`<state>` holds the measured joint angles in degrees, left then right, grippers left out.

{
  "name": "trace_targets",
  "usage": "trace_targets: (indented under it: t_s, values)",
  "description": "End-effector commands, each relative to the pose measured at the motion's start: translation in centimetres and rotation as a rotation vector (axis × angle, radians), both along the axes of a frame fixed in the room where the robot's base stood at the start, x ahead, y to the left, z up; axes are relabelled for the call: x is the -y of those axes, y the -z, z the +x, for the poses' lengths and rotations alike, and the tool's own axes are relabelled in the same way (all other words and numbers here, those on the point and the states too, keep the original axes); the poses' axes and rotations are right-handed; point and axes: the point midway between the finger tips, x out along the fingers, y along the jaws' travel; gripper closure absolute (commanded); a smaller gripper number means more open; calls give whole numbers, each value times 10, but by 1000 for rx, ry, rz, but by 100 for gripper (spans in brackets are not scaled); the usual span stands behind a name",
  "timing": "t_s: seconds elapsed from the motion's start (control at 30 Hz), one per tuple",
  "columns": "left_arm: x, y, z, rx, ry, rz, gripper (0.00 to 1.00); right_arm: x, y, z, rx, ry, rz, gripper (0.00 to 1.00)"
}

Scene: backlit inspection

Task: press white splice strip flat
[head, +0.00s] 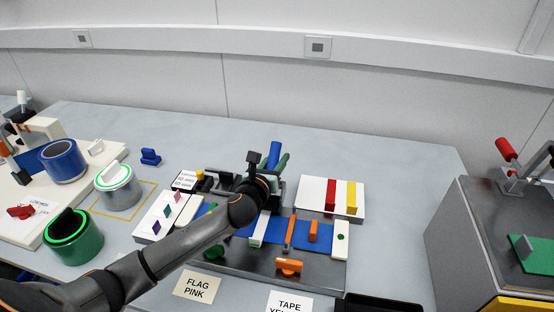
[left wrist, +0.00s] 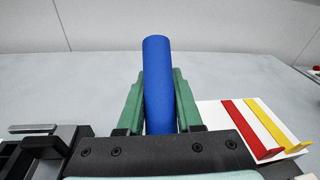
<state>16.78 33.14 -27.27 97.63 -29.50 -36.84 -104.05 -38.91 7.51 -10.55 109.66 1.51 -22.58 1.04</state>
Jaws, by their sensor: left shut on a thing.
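A short white strip (head: 259,230) lies across the blue band (head: 241,232) on the dark splicing plate (head: 222,259); my left arm partly covers that area. I cannot tell whether the strip lies fully flat. My left gripper (head: 273,165) is above the back of the plate, beyond the strip. Its green fingers are shut on a blue cylinder (head: 274,150), which stands nearly upright between them in the left wrist view (left wrist: 158,85). The cylinder's lower end is hidden by the gripper body. My right gripper is not in view.
Orange pieces (head: 289,266) sit on the plate. Blue, white and green rolls stand at left. A grey machine (head: 475,235) with a red handle is at right. The back right table is clear.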

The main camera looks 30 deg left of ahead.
Motion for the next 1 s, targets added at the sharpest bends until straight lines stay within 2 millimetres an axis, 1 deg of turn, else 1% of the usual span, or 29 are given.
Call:
trace_targets:
  t_s: [0.53,0.77,1.0]
  values:
    - [0,9,0,1,1,1,100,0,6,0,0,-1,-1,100]
    - [1,9,-2,-2,0,1,100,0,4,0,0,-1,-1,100]
    - [3,9,-9,-4,1,-1,100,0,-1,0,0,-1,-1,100]
